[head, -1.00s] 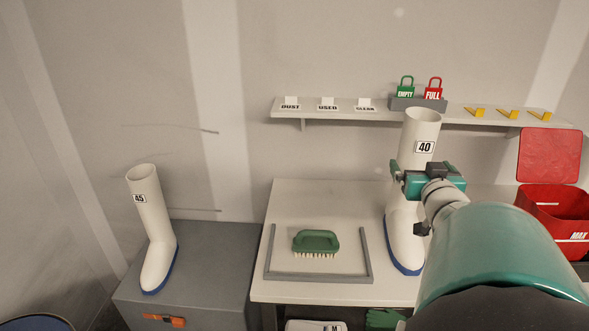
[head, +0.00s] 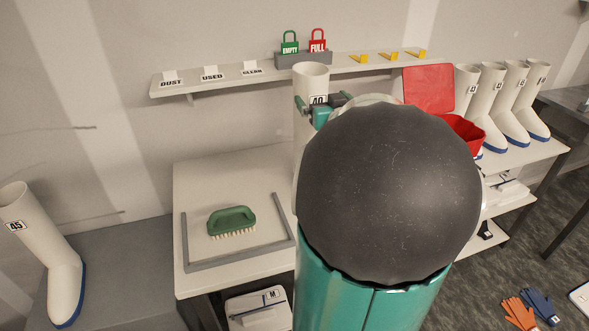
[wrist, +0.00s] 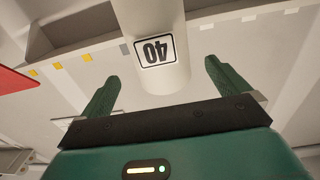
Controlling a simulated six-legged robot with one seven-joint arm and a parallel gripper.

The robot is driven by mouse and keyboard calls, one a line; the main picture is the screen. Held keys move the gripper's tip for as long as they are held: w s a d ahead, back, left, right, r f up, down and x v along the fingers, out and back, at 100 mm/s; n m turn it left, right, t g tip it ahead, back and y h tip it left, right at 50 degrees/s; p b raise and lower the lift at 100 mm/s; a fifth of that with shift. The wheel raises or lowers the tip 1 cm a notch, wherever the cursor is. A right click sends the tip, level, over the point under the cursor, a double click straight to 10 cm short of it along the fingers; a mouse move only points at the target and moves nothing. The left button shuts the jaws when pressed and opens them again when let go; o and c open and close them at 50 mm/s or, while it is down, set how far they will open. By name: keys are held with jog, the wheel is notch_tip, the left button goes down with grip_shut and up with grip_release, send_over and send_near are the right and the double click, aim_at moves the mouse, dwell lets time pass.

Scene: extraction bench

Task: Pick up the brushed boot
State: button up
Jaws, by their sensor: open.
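A tall white boot labelled 40 (head: 311,74) stands on the white bench (head: 190,190); my arm hides most of it in the head view. Its labelled shaft (wrist: 160,20) also shows in the wrist view. My gripper (wrist: 162,70) is open, with one green finger on each side of the shaft's line and gaps on both sides. In the head view my gripper (head: 322,102) is at the label's height, partly hidden. A green brush (head: 231,219) lies in a grey frame on the bench. Another white boot, labelled 45 (head: 38,250), stands on a grey box at left.
A wall shelf (head: 215,79) behind holds label cards, green and red padlocks and yellow pieces. A red open bin (head: 462,132) and several white boots (head: 515,95) stand at the right. Orange gloves (head: 520,312) and blue gloves lie on the floor.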

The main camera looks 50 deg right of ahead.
aim_at(315, 89)
jog(key=shift+x, duration=3.15)
jog(key=c, duration=1.6)
jog(key=shift+r, duration=0.1)
jog(key=shift+c, duration=1.2)
jog(key=shift+r, duration=0.1)
